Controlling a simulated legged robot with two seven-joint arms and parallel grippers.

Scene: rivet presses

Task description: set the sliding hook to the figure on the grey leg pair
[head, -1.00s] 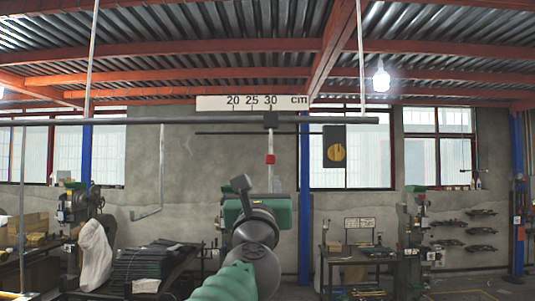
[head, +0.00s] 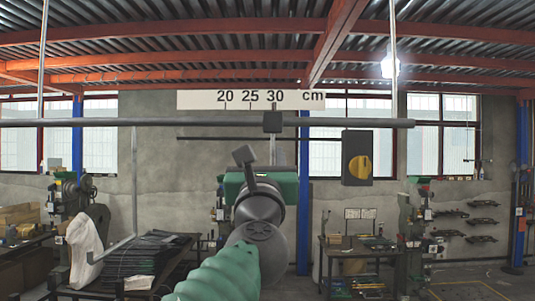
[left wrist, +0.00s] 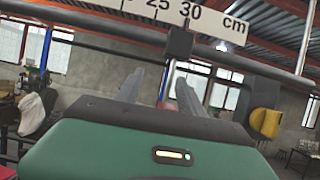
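The sliding hook's dark block (head: 272,122) sits on the grey rail (head: 200,122), just under the 30 mark of the white cm scale (head: 250,99). A thin stem hangs from the block. My left gripper (head: 258,163) is raised in front of the stem and hides its lower part in the head view. In the left wrist view its two fingers (left wrist: 158,92) stand apart, with the stem and a reddish part (left wrist: 172,105) showing between them; contact cannot be told. I cannot make out a figure on a grey leg pair. My right gripper is not in view.
A black box with a yellow disc (head: 357,157) hangs right of the stem. A grey bent rod (head: 134,190) hangs at left. Below stand a table with a dark stack (head: 150,255), a white sack (head: 85,245) and a bench (head: 350,255).

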